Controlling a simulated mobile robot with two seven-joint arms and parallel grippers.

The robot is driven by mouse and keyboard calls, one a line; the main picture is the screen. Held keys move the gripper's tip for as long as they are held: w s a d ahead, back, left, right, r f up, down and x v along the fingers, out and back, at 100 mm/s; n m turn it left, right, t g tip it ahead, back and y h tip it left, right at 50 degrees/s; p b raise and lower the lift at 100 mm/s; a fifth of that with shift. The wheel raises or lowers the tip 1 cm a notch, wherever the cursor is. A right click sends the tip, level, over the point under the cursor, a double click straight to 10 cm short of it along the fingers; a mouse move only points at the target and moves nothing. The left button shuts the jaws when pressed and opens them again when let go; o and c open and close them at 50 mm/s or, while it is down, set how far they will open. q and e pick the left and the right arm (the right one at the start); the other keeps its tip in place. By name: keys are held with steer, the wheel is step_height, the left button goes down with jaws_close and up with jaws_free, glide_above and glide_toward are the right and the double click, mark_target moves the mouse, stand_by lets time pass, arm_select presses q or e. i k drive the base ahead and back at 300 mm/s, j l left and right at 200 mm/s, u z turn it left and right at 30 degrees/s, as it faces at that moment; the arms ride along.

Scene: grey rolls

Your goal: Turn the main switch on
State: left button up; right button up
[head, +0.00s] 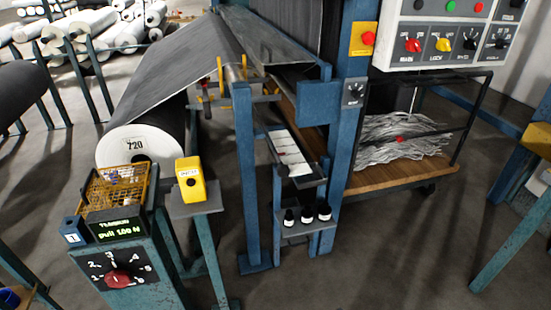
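A white control panel (385,60) hangs at the upper right, cut off by the top edge of the head view. A red rotary switch (413,45) sits on its dark lower-left plate, with a small label under it that seems to read MAIN. Its exact setting is too small to tell. A yellow rotary switch (444,45), seemingly labelled LOCK, is just right of it, and black knobs (470,43) follow further right. Buttons, one red (479,7) and one green (450,6), are above. Neither of my grippers is in view.
A yellow box with a red button (363,39) and a black dial (354,92) are on the blue post left of the panel. A wood-topped cart (395,176) stands below the panel. A tension console (120,270) is front left. Grey floor is open at front centre.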

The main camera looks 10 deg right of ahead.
mark_target(412, 45)
steer(key=z, duration=1.3)
steer(key=i, duration=0.05)
